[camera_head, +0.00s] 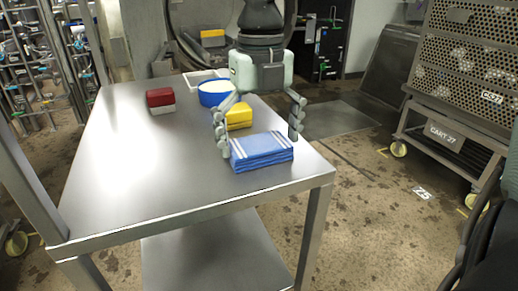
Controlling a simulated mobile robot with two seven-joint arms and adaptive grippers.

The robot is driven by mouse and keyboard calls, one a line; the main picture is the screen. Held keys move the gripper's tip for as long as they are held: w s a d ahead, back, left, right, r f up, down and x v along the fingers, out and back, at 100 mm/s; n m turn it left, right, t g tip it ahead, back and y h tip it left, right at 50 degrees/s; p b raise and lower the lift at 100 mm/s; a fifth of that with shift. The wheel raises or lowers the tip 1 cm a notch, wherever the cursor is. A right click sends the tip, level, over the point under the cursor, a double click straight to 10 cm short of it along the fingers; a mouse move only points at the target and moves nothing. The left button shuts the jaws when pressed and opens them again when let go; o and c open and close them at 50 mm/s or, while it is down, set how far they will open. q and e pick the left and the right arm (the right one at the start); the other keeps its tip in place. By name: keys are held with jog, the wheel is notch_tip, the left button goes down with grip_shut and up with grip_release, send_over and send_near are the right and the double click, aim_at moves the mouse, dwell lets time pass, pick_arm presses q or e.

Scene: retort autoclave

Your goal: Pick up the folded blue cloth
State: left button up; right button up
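The folded blue cloth (262,151) with white stripes lies on the steel table (120,170), near its front right corner. My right gripper (258,146) points down over the cloth, with its fingers spread wide. One finger comes down at the cloth's left edge and the other near its right side. I cannot tell whether either finger touches it. My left gripper is not in the view.
On the table behind the cloth are a yellow block (239,117), a blue-rimmed bowl (214,93) and a white tray (203,76). A red and white block (161,101) stands at the left. Cart 27 (455,134) is on the right. The table's left front is clear.

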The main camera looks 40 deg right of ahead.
aim_at(260, 142)
jog(key=c, duration=0.5)
jog(key=shift+r, duration=0.5)
jog(key=r, duration=0.3)
jog(key=shift+w+d+r, duration=0.2)
jog(key=shift+w+r, duration=0.15)
jog(key=shift+w, duration=0.05)
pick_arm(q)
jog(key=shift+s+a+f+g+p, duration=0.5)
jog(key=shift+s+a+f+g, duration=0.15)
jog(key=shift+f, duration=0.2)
pick_arm(e)
jog(key=w+d+r, duration=0.5)
jog(key=w+r, duration=0.1)
jog(key=w, duration=0.3)
jog(key=shift+w+d+r, duration=0.15)
jog(key=shift+d+r, duration=0.05)
jog(key=shift+d, duration=0.1)
